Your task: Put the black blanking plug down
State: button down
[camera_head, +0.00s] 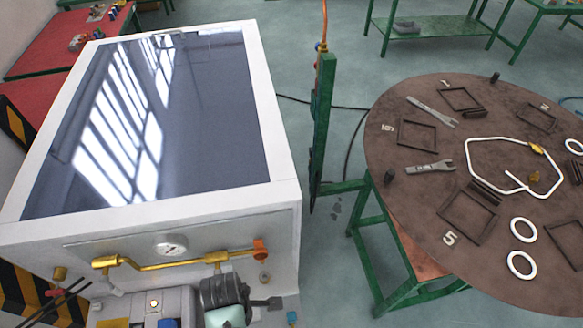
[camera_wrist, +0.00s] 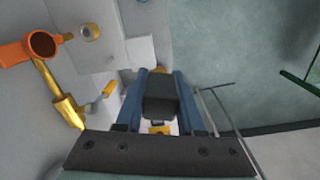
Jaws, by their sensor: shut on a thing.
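In the wrist view, my gripper (camera_wrist: 160,76) has its two blue fingers closed on the black blanking plug (camera_wrist: 160,100), a dark block-like piece between them. The plug's far end is hidden from this angle. The gripper is in front of the white machine, to the right of an open orange pipe end (camera_wrist: 41,44) and a brass pipe (camera_wrist: 58,92). In the head view, I cannot make out the held plug or the fingers for certain.
At right, a round brown table (camera_head: 405,92) holds frames, wrenches, white rings and small black cylinders (camera_head: 390,175). A green post (camera_head: 322,120) stands between machine and table.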

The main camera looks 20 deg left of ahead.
jog(key=w+d+m+b, duration=0.5)
jog(key=d+m, duration=0.3)
jog(key=m, duration=0.2)
jog(key=w+d+m+b, duration=0.5)
jog(key=d+m+b, duration=0.2)
jog(key=d+m, duration=0.2)
jog(key=m, duration=0.2)
jog(key=shift+w+f+m, duration=0.2)
jog(key=shift+w+m, duration=0.1)
jog(key=shift+w, duration=0.1)
